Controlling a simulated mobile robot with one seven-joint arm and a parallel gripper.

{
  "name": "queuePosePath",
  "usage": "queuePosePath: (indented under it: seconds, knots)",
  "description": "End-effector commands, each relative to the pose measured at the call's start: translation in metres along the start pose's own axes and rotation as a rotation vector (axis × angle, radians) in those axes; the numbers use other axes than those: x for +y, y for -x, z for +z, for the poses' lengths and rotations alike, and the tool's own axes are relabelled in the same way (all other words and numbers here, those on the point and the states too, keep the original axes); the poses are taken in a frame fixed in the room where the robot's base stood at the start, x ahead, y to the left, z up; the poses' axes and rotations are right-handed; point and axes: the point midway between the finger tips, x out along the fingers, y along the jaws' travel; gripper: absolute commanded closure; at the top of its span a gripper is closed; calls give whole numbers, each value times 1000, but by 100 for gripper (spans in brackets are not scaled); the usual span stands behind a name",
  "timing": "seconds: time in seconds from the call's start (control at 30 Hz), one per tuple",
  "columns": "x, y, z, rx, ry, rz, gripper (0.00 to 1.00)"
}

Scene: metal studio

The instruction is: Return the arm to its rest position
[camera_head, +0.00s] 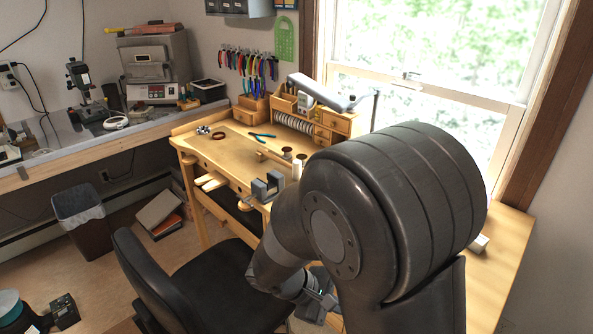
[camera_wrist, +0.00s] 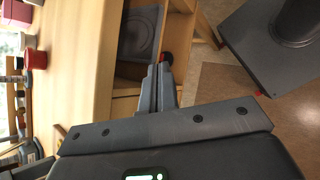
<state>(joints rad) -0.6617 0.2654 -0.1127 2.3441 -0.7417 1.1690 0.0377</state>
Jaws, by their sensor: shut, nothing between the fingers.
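My arm crosses the right half of the head view and bends down in front of the workbench (camera_head: 225,160). My gripper (camera_head: 318,302) is low in the head view, partly hidden behind my arm, to the right of the black chair. In the wrist view, the fingers of my gripper (camera_wrist: 162,72) are pressed together with nothing held.
The black chair (camera_head: 215,285) stands close to the bench, left of my gripper. Pliers (camera_head: 262,136) and a vise (camera_head: 267,187) are on the bench. A bin (camera_head: 82,222) stands at the left. Open floor (camera_head: 110,270) lies left of the chair.

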Motion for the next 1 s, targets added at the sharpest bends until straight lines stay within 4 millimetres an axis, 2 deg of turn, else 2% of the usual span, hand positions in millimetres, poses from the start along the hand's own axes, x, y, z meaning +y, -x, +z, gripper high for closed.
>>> queuePosePath:
  seconds: [0.1, 0.5, 1.0]
  knots:
    - [5, 5, 22, 77, -117, -92, 100]
    - [12, 28, 88, 342, -501, -341, 100]
    - [15, 68, 166, 705, -986, -507, 100]
